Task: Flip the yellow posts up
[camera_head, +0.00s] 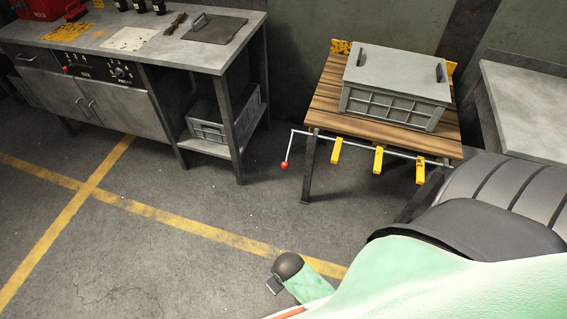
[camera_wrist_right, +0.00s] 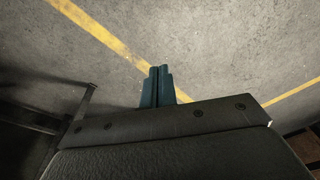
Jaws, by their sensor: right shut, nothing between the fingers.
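Three yellow posts hang down from a metal rod (camera_head: 353,142) along the front edge of a wooden-topped table: a left post (camera_head: 336,152), a middle post (camera_head: 378,160) and a right post (camera_head: 420,173). The rod bends into a crank at its left end, with a red knob (camera_head: 284,166) hanging low. My right gripper (camera_wrist_right: 157,72) is shut and empty in the right wrist view, above bare floor, with no post near it. It cannot be made out in the head view. My left gripper is not in view.
A grey crate (camera_head: 396,88) stands on the wooden table (camera_head: 326,98). A grey workbench (camera_head: 215,62) with a control panel is at the left, with another crate (camera_head: 208,124) on its lower shelf. A grey bench (camera_head: 525,110) is at the right. Open floor with yellow lines lies in front.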

